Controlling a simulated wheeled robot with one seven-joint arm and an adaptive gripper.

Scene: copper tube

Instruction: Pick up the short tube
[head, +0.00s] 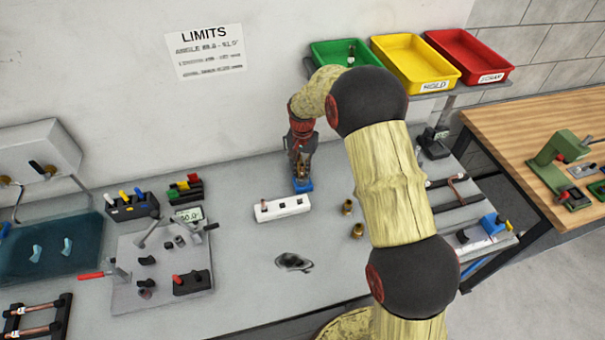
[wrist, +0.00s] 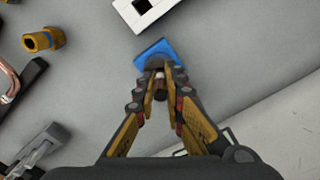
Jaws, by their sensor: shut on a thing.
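My gripper (head: 301,172) points down over a small blue block (head: 303,187) on the grey bench near the wall. In the wrist view my gripper (wrist: 160,76) has its fingertips close together on a short brownish copper piece, which looks like the short tube (wrist: 160,82). The tube is mostly hidden by the fingers. The blue block (wrist: 151,50) lies just beyond the fingertips; I cannot tell whether the tube still touches it. In the head view the tube is too small and covered to make out clearly.
A white block with holes (head: 282,208) lies in front of the gripper. Two brass fittings (head: 347,207) (head: 357,230) stand to the right. A grey fixture plate (head: 135,290) is at left. Green (head: 325,60), yellow (head: 402,75) and red (head: 485,75) bins sit on a shelf behind.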

